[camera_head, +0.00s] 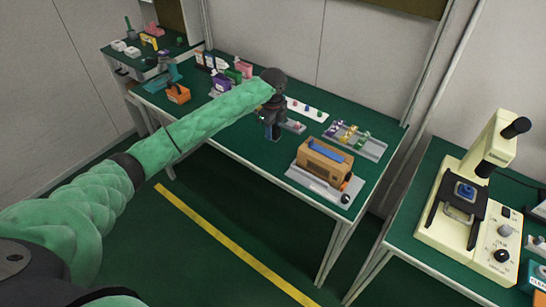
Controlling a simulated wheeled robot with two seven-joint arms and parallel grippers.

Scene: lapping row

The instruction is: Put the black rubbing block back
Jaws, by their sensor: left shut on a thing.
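My left arm reaches in from the left over the middle green-topped table (236,130). A small grey tray (293,127) with a pinkish piece lies just right of the gripper. I cannot tell whether the held thing touches the table. My right gripper is out of view.
A brown box with a blue top (324,158) stands on a grey plate to the right. Behind it is a grey tray with colored pieces (356,140). An orange-fronted device (178,94) stands left. A cream microscope (470,200) stands on the right table.

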